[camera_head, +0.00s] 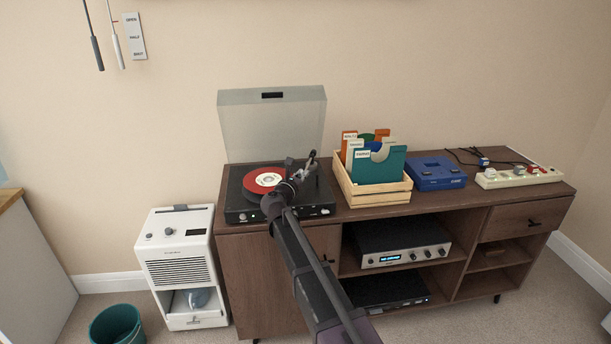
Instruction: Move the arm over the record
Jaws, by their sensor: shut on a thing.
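The turntable (238,207) sits on the left end of the wooden sideboard, with its clear lid (270,122) raised. My gripper (303,170) is over the right part of the turntable, just right of the record. It is shut on the tonearm, which is small and mostly hidden by the gripper. I cannot tell how high the tonearm's tip is. My arm covers part of the turntable's front right.
A wooden crate of record sleeves (372,198) stands close to the right of the turntable. Farther right are a blue device (437,176) and a white power strip (520,178). The raised lid stands behind. A white dehumidifier (181,255) stands left of the sideboard (470,215).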

